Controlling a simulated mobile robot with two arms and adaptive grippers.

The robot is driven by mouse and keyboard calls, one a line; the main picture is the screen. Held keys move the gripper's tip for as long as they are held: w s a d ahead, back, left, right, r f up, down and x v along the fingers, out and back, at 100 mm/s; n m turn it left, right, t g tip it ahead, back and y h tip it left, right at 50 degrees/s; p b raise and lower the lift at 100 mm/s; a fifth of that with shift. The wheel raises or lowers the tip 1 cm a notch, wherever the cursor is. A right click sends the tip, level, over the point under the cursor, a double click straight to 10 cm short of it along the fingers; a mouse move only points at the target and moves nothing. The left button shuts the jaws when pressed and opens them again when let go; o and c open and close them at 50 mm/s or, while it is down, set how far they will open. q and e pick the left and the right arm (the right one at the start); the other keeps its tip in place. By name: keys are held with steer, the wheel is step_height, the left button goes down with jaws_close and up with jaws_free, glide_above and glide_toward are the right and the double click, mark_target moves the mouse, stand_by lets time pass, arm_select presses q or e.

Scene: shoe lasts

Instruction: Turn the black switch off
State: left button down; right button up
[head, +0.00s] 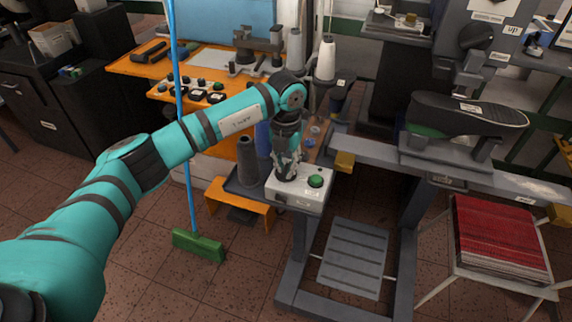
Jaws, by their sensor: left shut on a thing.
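A light grey control box (298,199) stands on the machine's small side table near the middle of the head view. A round green button (316,181) is on the right of its top face. My left gripper (286,174) points down onto the left part of the box top, beside the green button. Its fingers are shut on the black switch there, and they hide nearly all of it. Which way the switch is turned cannot be seen. My right gripper is not in view.
Thread cones, one dark grey (247,163), stand close to the box and my arm. A blue-handled green broom (198,245) stands at the left. A machine holding a black shoe sole (467,114) is at the right. A stool bears red sheets (498,240).

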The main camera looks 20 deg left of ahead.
mark_target(286, 167)
arm_select(q)
steer(key=shift+w+r, duration=0.1)
steer(key=c, duration=1.4)
jaws_free()
step_height(286, 167, up, 12)
steer(key=shift+f, duration=0.1)
